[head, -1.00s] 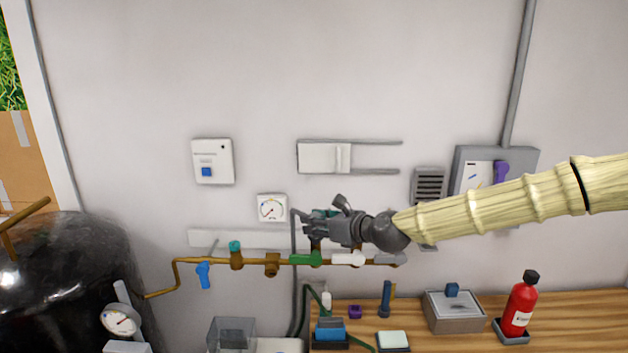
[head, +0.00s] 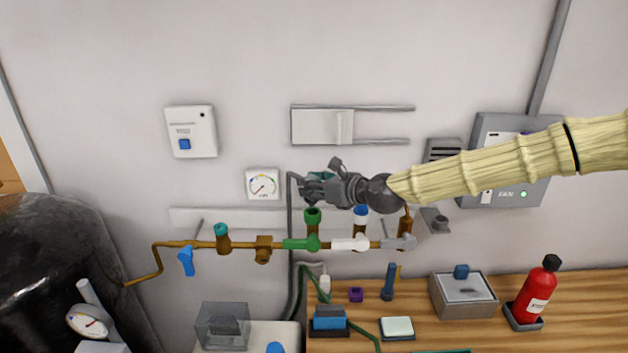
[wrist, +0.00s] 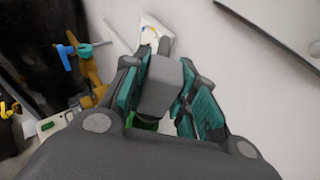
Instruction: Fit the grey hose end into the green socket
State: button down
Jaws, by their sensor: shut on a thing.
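The green socket (head: 312,216) stands upright on a green section of the brass pipe along the wall. My gripper (head: 309,188) is just above it in the head view, reaching in from the right. In the wrist view my gripper (wrist: 160,92) has its teal pads shut on the grey hose end (wrist: 159,88), a grey block between them. A bit of the green socket (wrist: 146,123) shows below the hose end. The grey hose (head: 290,205) hangs from the gripper's left side down behind the pipe. Whether the hose end touches the socket is hidden.
A white socket with a blue top (head: 360,216) and a brass one (head: 405,220) stand to the right on the pipe. A teal-topped fitting (head: 221,236) and a blue lever (head: 186,261) are to the left. A gauge (head: 262,184) is on the wall.

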jog(key=shift+w+f, duration=0.1)
jog(key=shift+f, duration=0.45)
jog(key=shift+s+d+f+b, duration=0.1)
jog(key=shift+s+f+b, duration=0.15)
jog(key=shift+f+b, duration=0.2)
jog(key=shift+w+f, duration=0.1)
jog(key=shift+f, duration=0.2)
jog(key=shift+b, duration=0.4)
dwell(0.6)
jog(key=shift+f+b, duration=0.5)
jog(key=shift+f, duration=0.05)
dwell(0.5)
jog(key=c, duration=1.4)
grip_release()
